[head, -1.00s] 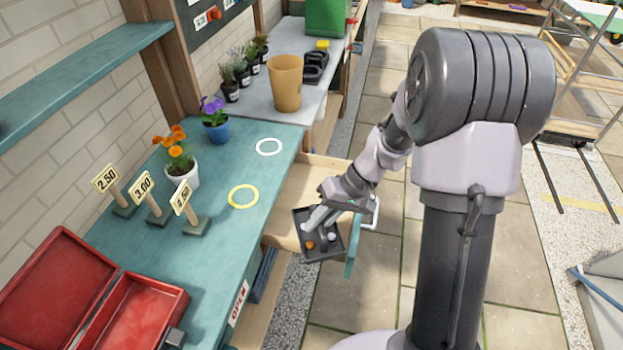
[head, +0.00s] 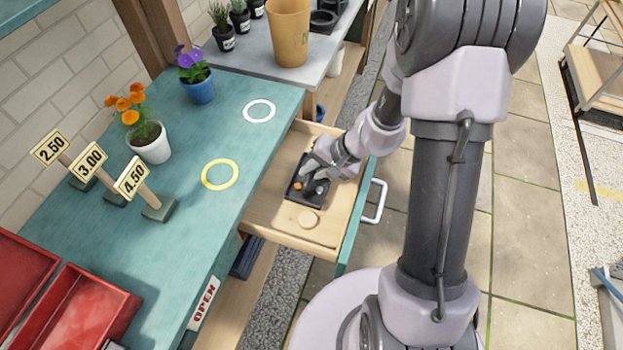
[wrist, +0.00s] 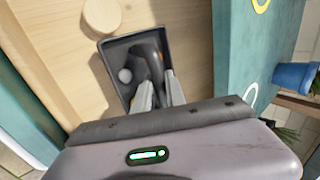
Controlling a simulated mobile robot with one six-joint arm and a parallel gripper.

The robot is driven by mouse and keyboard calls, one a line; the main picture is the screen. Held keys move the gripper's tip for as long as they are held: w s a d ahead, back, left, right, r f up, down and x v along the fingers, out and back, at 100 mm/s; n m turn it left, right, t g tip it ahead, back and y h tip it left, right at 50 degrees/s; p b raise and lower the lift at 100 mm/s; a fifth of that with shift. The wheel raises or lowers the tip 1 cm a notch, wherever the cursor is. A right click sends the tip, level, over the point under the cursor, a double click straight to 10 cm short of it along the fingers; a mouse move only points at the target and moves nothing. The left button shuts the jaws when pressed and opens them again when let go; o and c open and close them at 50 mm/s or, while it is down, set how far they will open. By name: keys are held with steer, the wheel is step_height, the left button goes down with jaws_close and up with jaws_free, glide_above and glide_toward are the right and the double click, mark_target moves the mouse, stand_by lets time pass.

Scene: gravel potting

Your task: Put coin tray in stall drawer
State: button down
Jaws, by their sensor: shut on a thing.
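The coin tray (head: 296,196) is a small dark rectangular tray with an orange and a pale coin-like piece in it. It is inside the open stall drawer (head: 277,225), over the pale wooden bottom; I cannot tell whether it touches the bottom. My gripper (head: 312,176) is shut on the coin tray. In the wrist view the fingers (wrist: 158,93) reach into the dark tray (wrist: 121,44), where a pale round piece shows. The drawer has a teal front and a white handle (head: 375,201).
A round wooden disc (head: 308,219) lies in the drawer near the tray. On the teal counter (head: 200,250) stand price signs (head: 130,177), an orange flower pot (head: 149,142), a purple flower pot (head: 197,82) and an open red box (head: 80,308). Yellow and white rings mark the counter.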

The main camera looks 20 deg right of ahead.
steer(key=shift+w+f+b, duration=0.1)
steer(key=shift+f+b, duration=0.25)
steer(key=shift+f, duration=0.7)
steer(key=c, duration=1.4)
jaws_free()
steer(key=shift+r, duration=0.1)
